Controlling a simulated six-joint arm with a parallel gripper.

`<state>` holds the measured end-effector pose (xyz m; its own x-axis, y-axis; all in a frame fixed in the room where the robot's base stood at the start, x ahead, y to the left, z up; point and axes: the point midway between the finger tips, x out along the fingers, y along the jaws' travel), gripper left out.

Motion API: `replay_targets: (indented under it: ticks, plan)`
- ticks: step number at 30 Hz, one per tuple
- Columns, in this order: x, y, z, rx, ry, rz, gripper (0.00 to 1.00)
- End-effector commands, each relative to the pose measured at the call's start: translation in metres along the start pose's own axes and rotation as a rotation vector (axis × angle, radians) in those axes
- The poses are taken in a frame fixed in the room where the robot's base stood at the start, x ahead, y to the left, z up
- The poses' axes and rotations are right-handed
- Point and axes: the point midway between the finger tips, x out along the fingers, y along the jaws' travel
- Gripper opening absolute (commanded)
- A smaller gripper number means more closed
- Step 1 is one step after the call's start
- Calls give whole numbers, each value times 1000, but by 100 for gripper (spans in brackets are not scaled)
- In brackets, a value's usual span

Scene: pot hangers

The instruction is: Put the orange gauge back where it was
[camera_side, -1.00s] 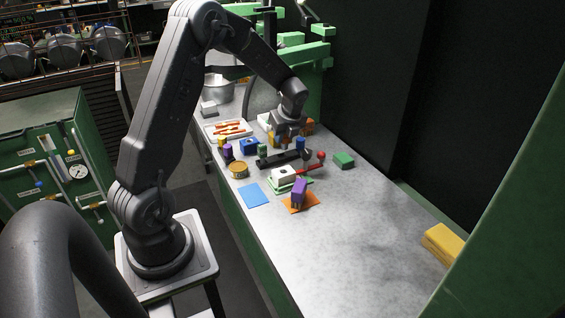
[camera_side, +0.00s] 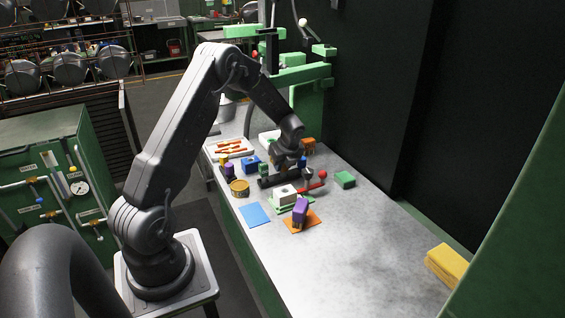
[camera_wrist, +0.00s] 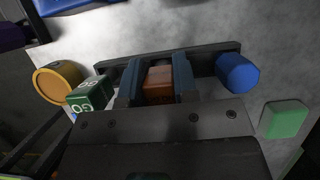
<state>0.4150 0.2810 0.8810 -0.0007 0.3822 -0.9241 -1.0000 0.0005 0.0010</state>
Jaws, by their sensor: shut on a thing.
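My gripper (camera_wrist: 158,80) is shut on the orange gauge (camera_wrist: 159,76), a small orange-brown block between its blue-grey fingers in the wrist view. A long black rack (camera_wrist: 204,52) shows right behind the held gauge; I cannot tell if the gauge touches or sits in it. A green block marked GO (camera_wrist: 93,92) is left of the fingers, and a blue cylinder (camera_wrist: 238,72) is at the rack's right. In the side view my gripper (camera_side: 284,165) is low over the black rack (camera_side: 271,182); the held gauge is mostly hidden there.
A red-knobbed handle (camera_side: 321,174) and green block (camera_side: 345,179) are to the right.

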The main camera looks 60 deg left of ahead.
Motion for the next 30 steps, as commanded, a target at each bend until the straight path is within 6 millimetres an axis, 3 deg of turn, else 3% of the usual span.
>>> replay_targets:
  ticks: [8,9,16,25,30]
  plan:
    - [6,0,-2,0,-1,-1,3]
    - [6,0,-2,0,-1,-1,31]
    - [6,0,-2,0,-1,-1,53]
    - [3,0,-1,-1,-1,-2,53]
    - [-19,-1,3,-1,-3,-4,53]
